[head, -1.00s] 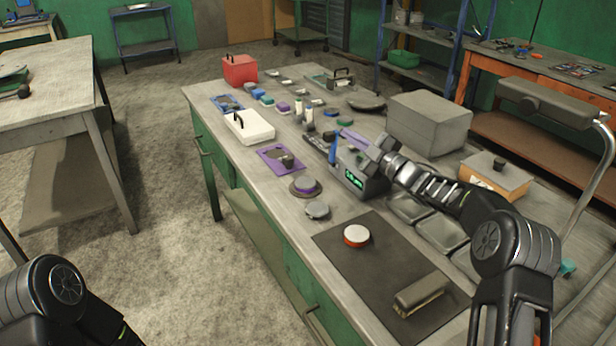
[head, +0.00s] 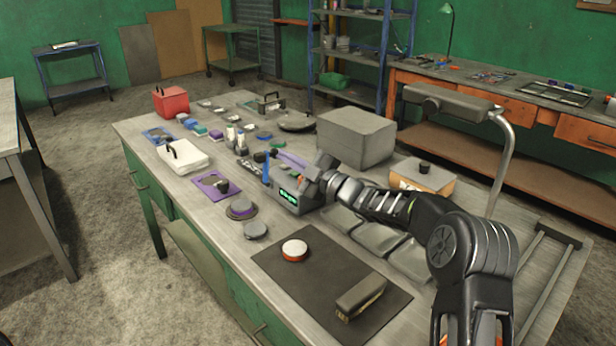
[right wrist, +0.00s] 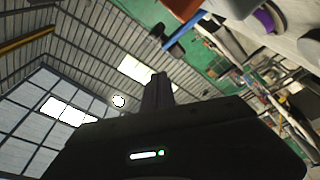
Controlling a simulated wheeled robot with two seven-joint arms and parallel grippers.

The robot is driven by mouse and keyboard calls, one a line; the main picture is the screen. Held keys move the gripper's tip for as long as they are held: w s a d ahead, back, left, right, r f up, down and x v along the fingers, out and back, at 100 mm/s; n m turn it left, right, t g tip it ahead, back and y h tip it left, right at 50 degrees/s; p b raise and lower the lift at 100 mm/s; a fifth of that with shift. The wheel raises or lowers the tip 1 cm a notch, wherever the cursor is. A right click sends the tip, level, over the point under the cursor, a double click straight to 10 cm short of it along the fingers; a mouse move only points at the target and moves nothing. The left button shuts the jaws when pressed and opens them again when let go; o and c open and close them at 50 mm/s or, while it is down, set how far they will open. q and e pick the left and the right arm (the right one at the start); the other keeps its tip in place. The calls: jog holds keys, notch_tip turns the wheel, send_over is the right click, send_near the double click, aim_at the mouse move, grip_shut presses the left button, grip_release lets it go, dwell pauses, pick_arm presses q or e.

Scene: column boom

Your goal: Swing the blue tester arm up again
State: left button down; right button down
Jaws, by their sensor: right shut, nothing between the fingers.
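The tester (head: 289,196) is a grey box with a green lit display, near the middle of the workbench. Its blue arm (head: 266,170) shows as a narrow, roughly upright blue piece at the box's left end. My right gripper (head: 318,170) is beside the tester's right end, shut and empty. Whether it touches the tester is unclear. In the right wrist view, the dark shut fingers (right wrist: 157,92) point up the picture, and a blue strip (right wrist: 188,28), possibly the tester arm, shows beyond them. My left gripper is out of view.
A purple bar (head: 292,160) lies behind the tester. A grey box (head: 356,137) and an orange-sided box (head: 422,177) stand behind my right arm. Grey trays (head: 376,236) lie under it. A dark mat (head: 290,278) in front holds a round puck and a stapler-like object.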

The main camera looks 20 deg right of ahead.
jog(key=v, duration=0.6)
jog(key=shift+f+b, duration=0.2)
jog(key=shift+b, duration=0.25)
